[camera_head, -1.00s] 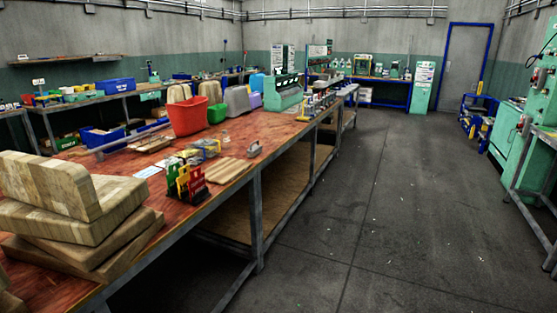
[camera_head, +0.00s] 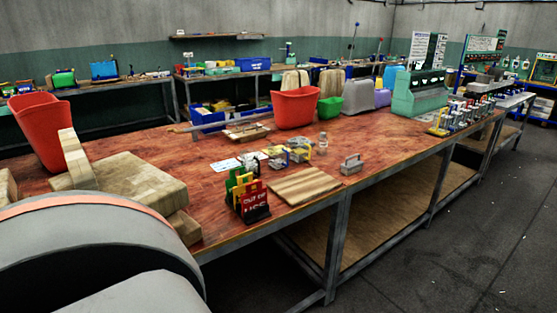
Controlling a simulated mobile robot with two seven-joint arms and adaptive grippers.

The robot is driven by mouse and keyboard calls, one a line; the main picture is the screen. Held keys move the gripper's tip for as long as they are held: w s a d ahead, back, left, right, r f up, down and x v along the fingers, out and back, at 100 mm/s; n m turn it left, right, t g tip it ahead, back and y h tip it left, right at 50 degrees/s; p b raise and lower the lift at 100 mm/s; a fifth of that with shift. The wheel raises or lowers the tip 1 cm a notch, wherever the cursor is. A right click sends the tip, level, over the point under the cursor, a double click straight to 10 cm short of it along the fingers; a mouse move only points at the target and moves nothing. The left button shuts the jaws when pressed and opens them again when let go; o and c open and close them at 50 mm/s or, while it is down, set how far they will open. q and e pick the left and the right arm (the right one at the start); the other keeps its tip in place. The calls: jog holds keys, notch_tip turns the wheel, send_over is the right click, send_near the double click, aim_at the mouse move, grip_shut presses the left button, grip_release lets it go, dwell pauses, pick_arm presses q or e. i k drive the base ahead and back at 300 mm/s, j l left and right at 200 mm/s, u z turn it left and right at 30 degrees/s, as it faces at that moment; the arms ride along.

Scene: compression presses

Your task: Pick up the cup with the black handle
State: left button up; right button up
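I cannot make out a cup with a black handle in the head view. A small clear container (camera_head: 323,141) stands on the red-brown worktable (camera_head: 225,148), too small to tell its kind. A metal block with a handle (camera_head: 351,164) sits near the table's front edge. Neither of my grippers is in view. A large grey rounded part of my own body fills the lower left corner and hides that end of the table.
Stacked wooden blocks (camera_head: 135,183) and a red bucket (camera_head: 40,130) stand at the left. A colored rack (camera_head: 247,196) and wooden board (camera_head: 305,186) lie near the front edge. Another red bucket (camera_head: 297,107) and green machine (camera_head: 418,95) stand farther back. Floor at right is clear.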

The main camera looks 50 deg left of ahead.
aim_at(249, 158)
jog(key=i+u, duration=0.25)
jog(key=i, duration=0.15)
jog(key=i+l+u, duration=0.25)
jog(key=i, duration=0.15)
jog(key=i+l+u, duration=0.2)
jog(key=i, duration=0.2)
jog(key=i+l+u, duration=0.25)
jog(key=u, duration=0.25)
jog(key=i+l+u, duration=0.45)
jog(key=k+j, duration=0.05)
jog(key=j, duration=0.05)
